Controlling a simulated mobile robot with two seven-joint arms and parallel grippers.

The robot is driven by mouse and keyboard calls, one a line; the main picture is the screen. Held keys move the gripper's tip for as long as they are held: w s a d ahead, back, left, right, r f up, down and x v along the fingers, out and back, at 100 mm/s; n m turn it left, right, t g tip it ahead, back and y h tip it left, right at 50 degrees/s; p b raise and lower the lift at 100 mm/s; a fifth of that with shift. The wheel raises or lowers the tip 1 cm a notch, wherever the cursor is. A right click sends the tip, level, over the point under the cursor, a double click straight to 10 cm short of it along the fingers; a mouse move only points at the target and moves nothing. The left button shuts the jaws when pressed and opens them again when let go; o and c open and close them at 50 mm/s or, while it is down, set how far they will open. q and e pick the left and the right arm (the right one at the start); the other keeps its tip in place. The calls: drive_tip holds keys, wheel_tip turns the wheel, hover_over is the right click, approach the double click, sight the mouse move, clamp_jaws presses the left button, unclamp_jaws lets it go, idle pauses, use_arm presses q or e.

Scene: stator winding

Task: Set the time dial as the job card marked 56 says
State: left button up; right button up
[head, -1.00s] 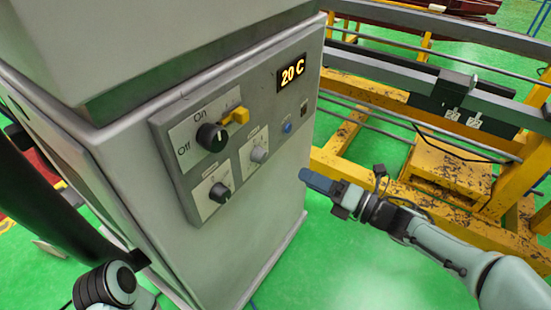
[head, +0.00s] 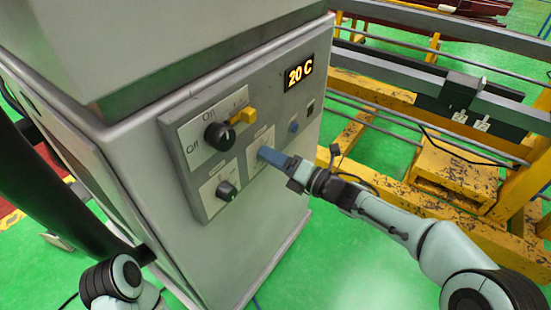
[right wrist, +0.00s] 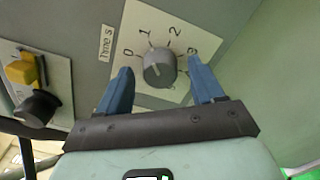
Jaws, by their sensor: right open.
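The time dial (right wrist: 160,68) is a grey round knob on a white plate labelled "Time s", with marks 0, 1, 2 and 3 around it. I cannot read its pointer for certain. My right gripper (right wrist: 160,74) is open, with one blue finger on each side of the knob; I cannot tell whether they touch it. In the head view, my right gripper (head: 270,157) is at the panel and its fingers hide the dial. My left gripper is out of view; only part of the left arm shows at the lower left. No job card shows.
A yellow frame (head: 440,180) stands to the right.

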drive_tip(key=c, duration=1.1)
drive_tip(key=shift+o, duration=0.2)
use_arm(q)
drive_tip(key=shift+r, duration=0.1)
use_arm(e)
drive_tip(key=shift+m, duration=0.3)
use_arm(q)
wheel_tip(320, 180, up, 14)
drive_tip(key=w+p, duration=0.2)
drive_tip(key=p, duration=1.2)
use_arm(e)
drive_tip(key=shift+m, duration=13.1)
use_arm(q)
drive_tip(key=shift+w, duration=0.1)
